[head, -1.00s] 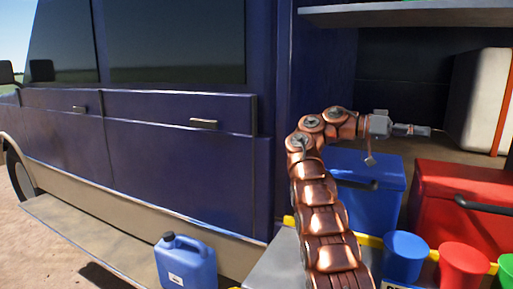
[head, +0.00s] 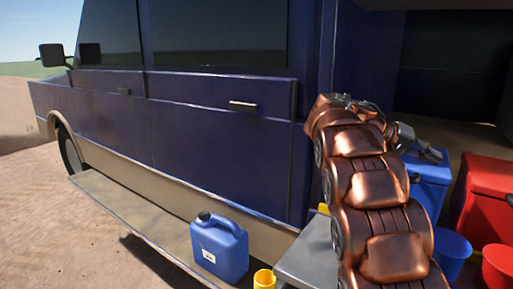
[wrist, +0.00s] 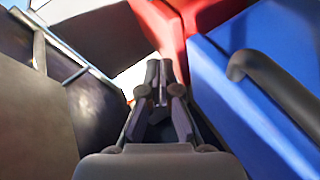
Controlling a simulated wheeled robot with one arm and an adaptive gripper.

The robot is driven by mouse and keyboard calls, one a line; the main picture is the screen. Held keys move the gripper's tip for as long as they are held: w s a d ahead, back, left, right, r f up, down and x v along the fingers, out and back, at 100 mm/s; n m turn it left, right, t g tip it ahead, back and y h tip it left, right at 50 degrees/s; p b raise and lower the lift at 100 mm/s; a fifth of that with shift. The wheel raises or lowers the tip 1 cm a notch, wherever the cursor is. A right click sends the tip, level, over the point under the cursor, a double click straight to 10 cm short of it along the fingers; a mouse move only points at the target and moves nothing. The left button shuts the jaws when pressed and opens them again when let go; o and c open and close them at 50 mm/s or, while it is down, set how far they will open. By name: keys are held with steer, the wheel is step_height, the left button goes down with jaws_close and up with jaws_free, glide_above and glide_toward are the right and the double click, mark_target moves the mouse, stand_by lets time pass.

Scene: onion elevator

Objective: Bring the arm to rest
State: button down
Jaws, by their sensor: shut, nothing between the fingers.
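My copper segmented arm rises at the right of the head view and bends over at its top. My gripper (head: 432,154) shows small at the arm's far end, pointing right, partly behind the arm, close to the blue cooler box. In the wrist view my gripper (wrist: 158,68) is shut, with its fingertips together and nothing between them. The blue box (wrist: 255,95) with its dark handle lies just to the right of the fingers there. A red surface (wrist: 185,25) is beyond the fingertips.
A dark blue van (head: 220,150) with a running board (head: 135,220) fills the left and middle. A blue jerrycan (head: 220,250) stands on the running board beside a yellow cup (head: 264,279). The blue box (head: 432,175), red box (head: 485,195) and blue cup (head: 452,250) crowd the right.

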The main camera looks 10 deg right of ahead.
steer(key=s+a+f+n+t+y, duration=0.1)
steer(key=s+a+f+n+y, duration=0.3)
steer(key=a+f, duration=0.45)
steer(key=s+a+f+n+t+y, duration=0.2)
steer(key=s+a+f, duration=0.5)
steer(key=a, duration=0.2)
steer(key=s+a+f+n+y, duration=0.25)
steer(key=s+a+f, duration=0.35)
steer(key=s+a, duration=0.4)
steer(key=s+a+f+n+y, duration=0.1)
steer(key=s+a+f+y, duration=0.3)
steer(key=s+a+f, duration=0.6)
steer(key=s+a+p+v, duration=0.1)
steer(key=p+v, duration=1.3)
steer(key=v, duration=0.5)
steer(key=shift+s+a+r+t+p, duration=0.2)
steer(key=shift+a+r+t+p, duration=0.1)
steer(key=shift+r+t+p, duration=0.1)
steer(key=shift+d, duration=0.1)
